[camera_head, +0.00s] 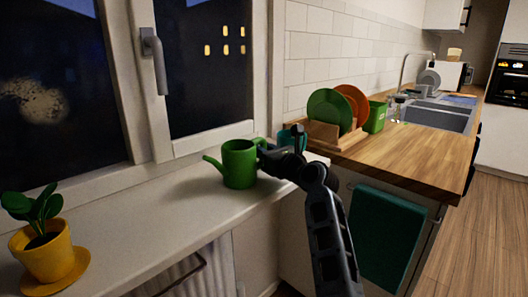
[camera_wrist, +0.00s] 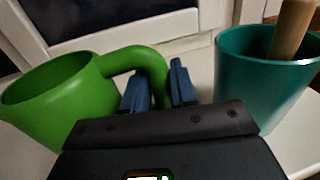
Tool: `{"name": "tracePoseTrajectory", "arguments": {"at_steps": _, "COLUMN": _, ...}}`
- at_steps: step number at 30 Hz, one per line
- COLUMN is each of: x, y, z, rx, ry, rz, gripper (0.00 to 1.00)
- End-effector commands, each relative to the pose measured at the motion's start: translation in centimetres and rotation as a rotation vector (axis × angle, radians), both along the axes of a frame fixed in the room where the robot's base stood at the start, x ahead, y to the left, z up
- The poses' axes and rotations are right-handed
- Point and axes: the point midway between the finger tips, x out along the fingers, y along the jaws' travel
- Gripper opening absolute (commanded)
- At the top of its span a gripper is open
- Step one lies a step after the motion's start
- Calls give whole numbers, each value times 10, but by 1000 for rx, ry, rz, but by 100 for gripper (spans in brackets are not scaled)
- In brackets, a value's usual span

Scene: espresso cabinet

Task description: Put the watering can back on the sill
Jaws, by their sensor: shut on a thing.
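The green watering can (camera_head: 239,165) is upright at the white window sill (camera_head: 150,211), its spout pointing left. I cannot tell for certain whether its base touches the sill. My gripper (camera_head: 266,156) comes from the right and is shut on the can's handle. In the wrist view the can (camera_wrist: 50,100) is at left, and its curved handle (camera_wrist: 130,55) passes between the blue fingers of my gripper (camera_wrist: 160,88).
A teal pot (camera_wrist: 262,78) with a wooden handle in it stands close to the right of my gripper. A potted plant (camera_head: 42,250) is on the sill at left. A dish rack (camera_head: 325,138) with plates stands on the wooden counter. The sill between plant and can is clear.

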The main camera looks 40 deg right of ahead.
Motion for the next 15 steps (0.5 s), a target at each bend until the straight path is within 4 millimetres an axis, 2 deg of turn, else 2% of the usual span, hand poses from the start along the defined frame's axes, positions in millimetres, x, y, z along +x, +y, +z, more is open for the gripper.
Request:
{"name": "tracePoseTrajectory", "arguments": {"at_steps": 5, "x": 0, "y": 0, "z": -1, "rx": 1, "ry": -2, "rz": 0, "gripper": 0}}
{"name": "tracePoseTrajectory", "arguments": {"at_steps": 6, "x": 0, "y": 0, "z": -3, "rx": 0, "ry": 1, "rz": 0, "gripper": 27}}
{"name": "tracePoseTrajectory", "arguments": {"at_steps": 13, "x": 0, "y": 0, "z": -2, "rx": 0, "ry": 1, "rz": 0, "gripper": 49}}
{"name": "tracePoseTrajectory", "arguments": {"at_steps": 15, "x": 0, "y": 0, "z": -2, "rx": 0, "ry": 1, "rz": 0, "gripper": 52}}
